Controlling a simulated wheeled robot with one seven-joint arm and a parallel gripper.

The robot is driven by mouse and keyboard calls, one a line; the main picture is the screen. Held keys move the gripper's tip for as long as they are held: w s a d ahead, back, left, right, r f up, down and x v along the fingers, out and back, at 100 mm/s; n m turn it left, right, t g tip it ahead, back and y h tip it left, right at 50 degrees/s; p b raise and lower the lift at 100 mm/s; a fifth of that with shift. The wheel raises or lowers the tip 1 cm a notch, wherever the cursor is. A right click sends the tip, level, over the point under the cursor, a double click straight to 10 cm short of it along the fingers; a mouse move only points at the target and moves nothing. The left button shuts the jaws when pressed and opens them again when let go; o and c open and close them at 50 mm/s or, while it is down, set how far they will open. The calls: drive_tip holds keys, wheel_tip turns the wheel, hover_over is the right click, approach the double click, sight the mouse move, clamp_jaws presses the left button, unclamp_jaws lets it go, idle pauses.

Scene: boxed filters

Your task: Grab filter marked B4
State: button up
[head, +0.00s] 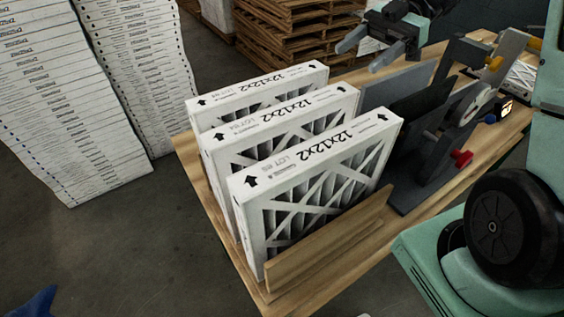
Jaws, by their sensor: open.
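Three white boxed filters marked 12x12x2 stand upright in a row on a wooden table. The front filter (315,185) leans near a low wooden board and hides part of the middle filter (283,119). The back filter (258,85) is mostly hidden behind the middle one.
The wooden table (187,158) carries a grey fixture (425,165) with dark plates and a red knob (461,158), right of the filters. A wooden board (325,245) stands before the front filter. Tall filter stacks (70,110) are at left, wooden pallets (285,40) behind.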

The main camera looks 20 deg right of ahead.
drive_tip(key=p, duration=0.3)
approach(297, 106)
drive_tip(key=x, duration=0.4)
drive_tip(key=shift+w+r, duration=0.15)
drive_tip(key=shift+p+x, duration=0.95)
drive_tip(key=shift+x, duration=1.75)
drive_tip(key=shift+d, duration=0.1)
drive_tip(key=c, duration=1.4)
